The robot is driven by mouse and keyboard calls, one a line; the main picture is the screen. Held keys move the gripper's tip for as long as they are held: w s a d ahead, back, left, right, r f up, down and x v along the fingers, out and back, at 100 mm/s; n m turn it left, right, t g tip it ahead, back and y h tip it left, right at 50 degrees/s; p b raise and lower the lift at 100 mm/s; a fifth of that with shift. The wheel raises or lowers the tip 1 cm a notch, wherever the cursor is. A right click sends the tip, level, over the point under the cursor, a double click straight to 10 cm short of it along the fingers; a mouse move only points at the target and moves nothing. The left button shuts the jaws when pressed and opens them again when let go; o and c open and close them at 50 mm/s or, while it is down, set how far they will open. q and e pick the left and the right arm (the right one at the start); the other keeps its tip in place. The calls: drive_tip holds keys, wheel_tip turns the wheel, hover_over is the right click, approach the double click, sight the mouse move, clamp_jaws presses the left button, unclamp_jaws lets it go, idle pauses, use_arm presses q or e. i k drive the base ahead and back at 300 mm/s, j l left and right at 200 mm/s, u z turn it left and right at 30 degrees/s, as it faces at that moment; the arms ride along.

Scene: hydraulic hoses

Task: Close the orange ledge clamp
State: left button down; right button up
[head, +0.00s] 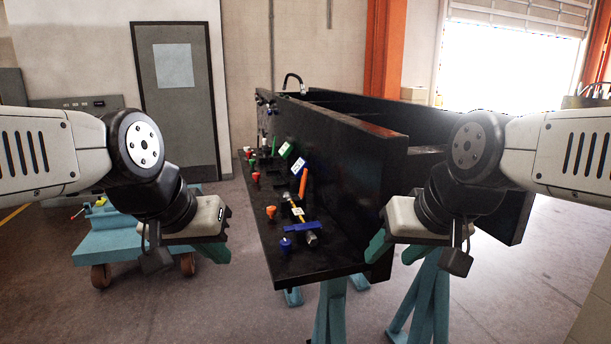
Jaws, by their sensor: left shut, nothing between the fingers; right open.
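The orange ledge clamp (303,183) shows as an upright orange lever on the ledge (290,265) along the black beam's left side. Its base is too small to make out. My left gripper (216,252) is shut and empty, left of the ledge and apart from the clamp. My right gripper (395,250) is open and empty, in front of the beam's near right part, apart from the clamp.
A blue bar-shaped handle (305,227) lies flat nearer on the ledge, beside a blue cap (286,243). An orange cap (271,211) and a red cap (255,177) stand along the outer edge. A teal cart (120,245) stands at left. Teal trestles (330,310) support the beam.

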sight(300, 193)
drive_tip(key=i+l+z, duration=0.15)
drive_tip(key=i+l, duration=0.15)
drive_tip(key=i+l+u, duration=0.3)
drive_tip(key=i+l, duration=0.3)
